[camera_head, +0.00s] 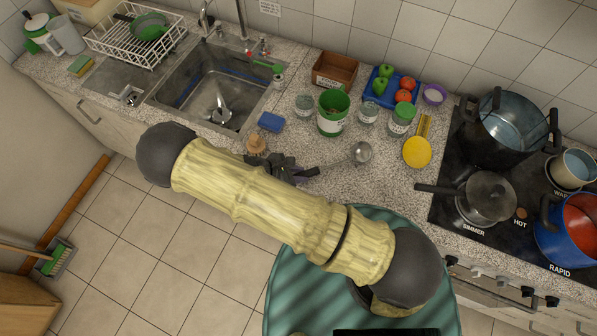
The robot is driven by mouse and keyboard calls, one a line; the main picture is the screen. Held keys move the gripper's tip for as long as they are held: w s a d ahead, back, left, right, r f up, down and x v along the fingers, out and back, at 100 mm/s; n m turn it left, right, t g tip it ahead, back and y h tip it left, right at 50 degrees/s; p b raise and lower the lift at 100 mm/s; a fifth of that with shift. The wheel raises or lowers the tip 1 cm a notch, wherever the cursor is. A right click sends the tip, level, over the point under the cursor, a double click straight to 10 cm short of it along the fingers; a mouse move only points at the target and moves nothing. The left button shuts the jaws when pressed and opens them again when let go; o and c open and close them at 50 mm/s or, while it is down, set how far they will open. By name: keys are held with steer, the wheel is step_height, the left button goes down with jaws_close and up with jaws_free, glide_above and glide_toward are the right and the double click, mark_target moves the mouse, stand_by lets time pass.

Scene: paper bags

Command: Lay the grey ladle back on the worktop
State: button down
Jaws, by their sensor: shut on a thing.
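The grey ladle (360,153) is over the granite worktop (335,187), its round bowl pointing right and its thin handle running left to my gripper. My gripper (310,172) is dark and shut on the ladle's handle end, near the front edge of the worktop. My yellowish arm hides part of the gripper and the worktop's front edge. I cannot tell whether the ladle touches the worktop or hangs just above it.
A yellow slotted spoon (417,152) lies right of the ladle. A green tin (333,113) and glass jars (367,113) stand behind it. A saucepan (486,197) sits on the hob at right. A blue sponge (271,122) lies near the sink (215,85).

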steer(key=shift+f, duration=0.6)
steer(key=c, duration=1.1)
jaws_free()
steer(key=shift+c, duration=0.2)
steer(key=shift+r, duration=0.1)
steer(key=shift+s+a+r+b, duration=0.15)
steer(key=shift+a+r+b, duration=0.15)
steer(key=shift+a+b, duration=0.25)
steer(key=b+v, duration=0.5)
steer(key=v, duration=1.1)
steer(key=shift+d+r, duration=0.1)
steer(key=shift+r, duration=0.05)
